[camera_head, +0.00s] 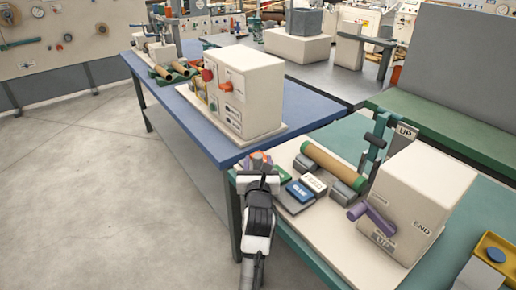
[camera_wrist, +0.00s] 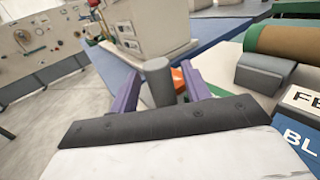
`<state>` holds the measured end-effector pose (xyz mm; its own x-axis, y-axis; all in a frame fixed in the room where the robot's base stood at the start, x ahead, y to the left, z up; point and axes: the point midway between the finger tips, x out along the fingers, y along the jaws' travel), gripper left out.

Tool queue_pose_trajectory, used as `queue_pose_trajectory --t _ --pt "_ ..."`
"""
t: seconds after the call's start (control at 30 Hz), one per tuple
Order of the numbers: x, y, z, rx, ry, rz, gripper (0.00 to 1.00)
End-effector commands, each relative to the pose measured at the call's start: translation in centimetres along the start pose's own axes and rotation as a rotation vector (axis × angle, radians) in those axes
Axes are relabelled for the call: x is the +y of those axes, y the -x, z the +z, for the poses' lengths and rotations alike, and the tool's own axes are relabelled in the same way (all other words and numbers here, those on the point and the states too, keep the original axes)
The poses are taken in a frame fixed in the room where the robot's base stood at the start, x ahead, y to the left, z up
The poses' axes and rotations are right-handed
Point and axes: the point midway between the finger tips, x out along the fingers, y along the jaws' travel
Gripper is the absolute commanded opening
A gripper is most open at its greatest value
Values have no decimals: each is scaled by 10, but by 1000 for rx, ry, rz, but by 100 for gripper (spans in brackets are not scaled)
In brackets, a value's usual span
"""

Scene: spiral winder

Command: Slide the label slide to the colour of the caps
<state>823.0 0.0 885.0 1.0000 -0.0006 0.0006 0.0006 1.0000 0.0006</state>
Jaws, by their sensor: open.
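A blue label plate (camera_head: 300,191) with white lettering, apparently BLUE, lies at the front left of the winder board; its corner shows in the wrist view (camera_wrist: 300,137). A white label that seems to read FEED (camera_head: 314,182) is beside it. A brown tube (camera_head: 333,165) with green ends lies behind on grey supports. In the wrist view, my gripper (camera_wrist: 160,88) is open, its purple fingers on either side of an upright grey post (camera_wrist: 159,82). I cannot tell whether they touch it or whether the post belongs to the slide. My gripper also shows in the head view (camera_head: 261,163).
A white winder box (camera_head: 425,195) with a purple crank (camera_head: 371,218) stands to the right. A cream control box (camera_head: 250,92) stands on the blue table behind. A yellow tray (camera_head: 488,268) is at the lower right. Open floor lies left.

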Motion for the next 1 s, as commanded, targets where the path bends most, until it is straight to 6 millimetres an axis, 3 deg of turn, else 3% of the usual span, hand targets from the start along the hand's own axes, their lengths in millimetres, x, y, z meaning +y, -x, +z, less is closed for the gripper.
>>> queue_pose_trajectory --t 0.23,0.6,0.9,1.0 --pt "0 -28 0 1 -1 0 47" --pt "0 -32 -1 0 1 0 47" --pt "0 -32 -1 0 1 0 8" --pt "0 -32 -1 0 1 0 0"
